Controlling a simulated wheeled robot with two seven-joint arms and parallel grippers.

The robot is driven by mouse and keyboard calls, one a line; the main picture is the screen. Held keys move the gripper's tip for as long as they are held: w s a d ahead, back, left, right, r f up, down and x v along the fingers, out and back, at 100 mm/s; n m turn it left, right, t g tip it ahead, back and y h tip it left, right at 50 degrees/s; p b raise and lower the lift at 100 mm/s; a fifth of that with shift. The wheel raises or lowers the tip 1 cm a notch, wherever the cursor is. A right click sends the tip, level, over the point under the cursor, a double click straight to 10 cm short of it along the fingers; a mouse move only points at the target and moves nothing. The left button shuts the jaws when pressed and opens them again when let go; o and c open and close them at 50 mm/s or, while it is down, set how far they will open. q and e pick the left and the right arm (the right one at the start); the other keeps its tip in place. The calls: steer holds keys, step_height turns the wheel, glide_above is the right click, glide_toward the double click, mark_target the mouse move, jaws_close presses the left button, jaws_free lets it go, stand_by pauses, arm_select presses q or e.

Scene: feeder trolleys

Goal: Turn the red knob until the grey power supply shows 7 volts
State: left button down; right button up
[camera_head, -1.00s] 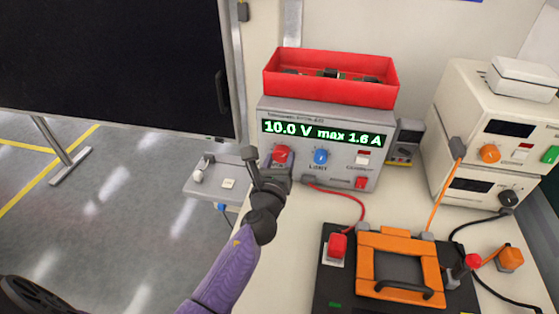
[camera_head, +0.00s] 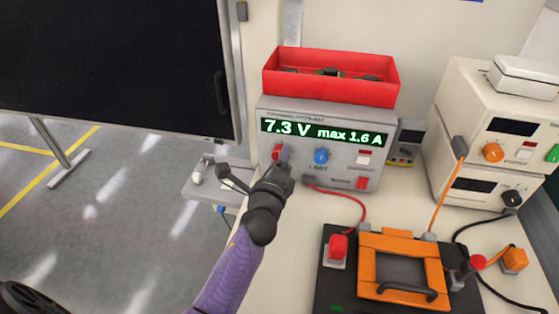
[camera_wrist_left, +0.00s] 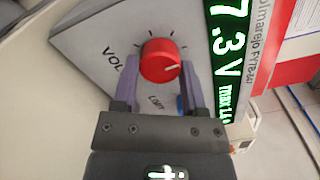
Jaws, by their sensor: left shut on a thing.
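The grey power supply (camera_head: 340,150) stands on the bench and its green display (camera_head: 318,130) reads 7.3 V, max 1.6 A. The red knob (camera_head: 277,152) is at the left of its front, partly hidden by my gripper. In the left wrist view the red knob (camera_wrist_left: 160,60) has a white pointer mark and sits between the two fingers. My left gripper (camera_head: 284,158) is shut on it; it also shows in the left wrist view (camera_wrist_left: 160,75). The blue limit knob (camera_head: 321,156) is just to the right. My right gripper is not in view.
A red bin (camera_head: 330,88) with parts sits on the supply. A red cable (camera_head: 345,193) runs from its front. A black and orange fixture (camera_head: 400,265) stands in front, and cream instruments (camera_head: 490,130) stand at the right. A small meter (camera_head: 406,142) stands beside the supply.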

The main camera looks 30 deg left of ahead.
arm_select(q)
steer(key=shift+n, duration=0.5)
stand_by(0.3)
steer(key=shift+c, duration=0.7)
jaws_free()
steer(key=v, duration=1)
